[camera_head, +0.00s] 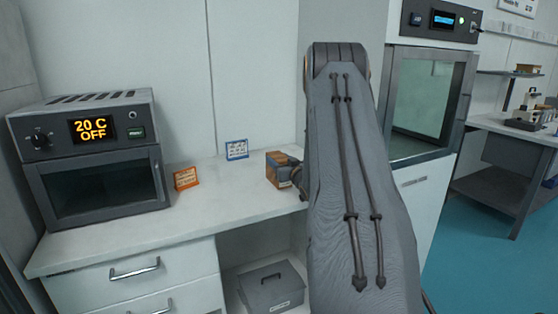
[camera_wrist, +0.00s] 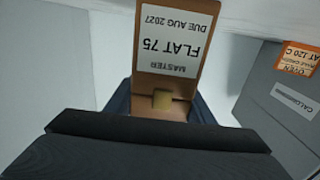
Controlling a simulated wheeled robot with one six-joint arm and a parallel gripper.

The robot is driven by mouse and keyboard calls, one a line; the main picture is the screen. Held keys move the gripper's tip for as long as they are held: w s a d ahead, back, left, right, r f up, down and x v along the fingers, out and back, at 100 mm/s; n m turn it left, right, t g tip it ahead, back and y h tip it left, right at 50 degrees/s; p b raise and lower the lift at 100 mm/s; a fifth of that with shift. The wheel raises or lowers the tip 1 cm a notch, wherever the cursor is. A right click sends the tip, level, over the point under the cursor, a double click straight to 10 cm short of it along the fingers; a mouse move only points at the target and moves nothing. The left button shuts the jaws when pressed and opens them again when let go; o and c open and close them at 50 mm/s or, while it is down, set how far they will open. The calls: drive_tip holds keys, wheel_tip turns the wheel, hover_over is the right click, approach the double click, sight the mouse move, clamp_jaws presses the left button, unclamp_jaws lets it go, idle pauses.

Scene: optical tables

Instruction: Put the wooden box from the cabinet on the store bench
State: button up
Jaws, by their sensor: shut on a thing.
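The wooden box (camera_head: 279,168) is at the white bench (camera_head: 225,190), right of a blue-lettered card. In the wrist view the box (camera_wrist: 166,78) bears an upside-down white label reading "MASTER FLAT 75 DUE AUG 2027" and a brass-coloured catch. My gripper (camera_head: 298,180) is shut on the box, mostly hidden behind my arm; its dark body fills the bottom of the wrist view (camera_wrist: 163,108). Whether the box touches the bench is unclear. A tall cabinet with a glass front (camera_head: 425,95) stands to the right.
A small oven (camera_head: 95,160) reading "20 C OFF" stands left on the bench. An orange card (camera_head: 186,178) and a blue-lettered card (camera_head: 237,149) stand near the box. A lidded grey box (camera_head: 270,289) sits below. A far table (camera_head: 510,128) holds instruments. Bench front is clear.

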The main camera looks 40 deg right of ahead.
drive_tip(key=shift+f, duration=0.1)
drive_tip(key=o, duration=1.4)
drive_tip(key=shift+o, duration=0.2)
drive_tip(key=b+v, duration=0.1)
drive_tip(key=v, duration=1.1)
drive_tip(key=shift+b, duration=0.35)
